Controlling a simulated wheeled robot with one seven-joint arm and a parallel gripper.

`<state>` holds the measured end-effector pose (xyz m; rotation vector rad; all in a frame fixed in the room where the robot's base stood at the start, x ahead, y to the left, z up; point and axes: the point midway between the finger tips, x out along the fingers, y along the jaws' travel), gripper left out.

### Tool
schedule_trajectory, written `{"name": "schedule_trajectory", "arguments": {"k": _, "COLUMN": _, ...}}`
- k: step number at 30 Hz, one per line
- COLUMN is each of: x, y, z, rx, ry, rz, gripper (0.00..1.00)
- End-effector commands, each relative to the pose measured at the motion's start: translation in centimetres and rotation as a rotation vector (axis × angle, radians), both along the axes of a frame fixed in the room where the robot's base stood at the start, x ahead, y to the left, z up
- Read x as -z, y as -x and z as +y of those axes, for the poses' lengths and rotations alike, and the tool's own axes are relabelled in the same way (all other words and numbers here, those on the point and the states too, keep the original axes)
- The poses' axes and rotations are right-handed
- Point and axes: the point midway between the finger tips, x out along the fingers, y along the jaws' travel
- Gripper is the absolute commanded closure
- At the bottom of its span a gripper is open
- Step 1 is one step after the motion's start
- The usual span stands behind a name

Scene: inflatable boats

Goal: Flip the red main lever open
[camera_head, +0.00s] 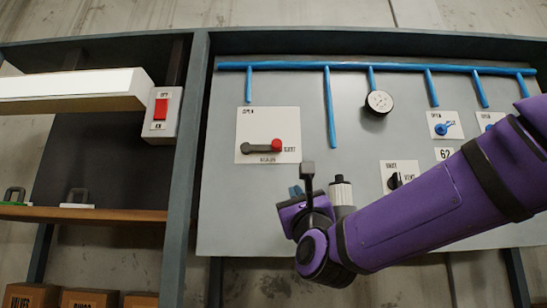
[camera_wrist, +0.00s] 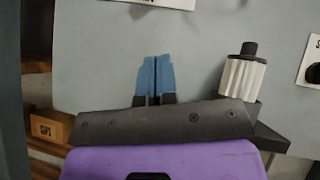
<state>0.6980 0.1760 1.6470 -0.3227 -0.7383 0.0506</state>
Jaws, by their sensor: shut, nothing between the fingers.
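The main lever is a dark grey handle with a red knob (camera_head: 276,145) on a white plate (camera_head: 268,120) on the grey panel. The lever lies level, with its red knob at the right end. The plate has lettering at its top, right and bottom, some too small to read surely. My gripper (camera_head: 296,191) is below the plate, apart from the lever. Its blue fingers show side by side and shut in the wrist view (camera_wrist: 155,75), with nothing between them. The lever is not seen in the wrist view.
A white ribbed knob (camera_head: 341,192) sits on the panel right of my gripper, also in the wrist view (camera_wrist: 240,75). Blue pipes (camera_head: 380,67), a gauge (camera_head: 379,102) and a black selector (camera_head: 394,181) are nearby.

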Motion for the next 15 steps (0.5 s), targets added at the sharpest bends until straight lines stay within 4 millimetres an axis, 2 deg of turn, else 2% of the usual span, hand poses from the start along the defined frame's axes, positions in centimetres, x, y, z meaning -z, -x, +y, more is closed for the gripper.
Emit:
{"name": "schedule_trajectory", "arguments": {"k": 5, "x": -0.48, "y": 0.12, "z": 0.62, "rx": -0.043, "ry": -0.081, "rz": -0.032, "gripper": 1.00}}
{"name": "schedule_trajectory", "arguments": {"k": 15, "x": -0.54, "y": 0.10, "z": 0.61, "rx": -0.045, "ry": -0.087, "rz": -0.034, "gripper": 1.00}}
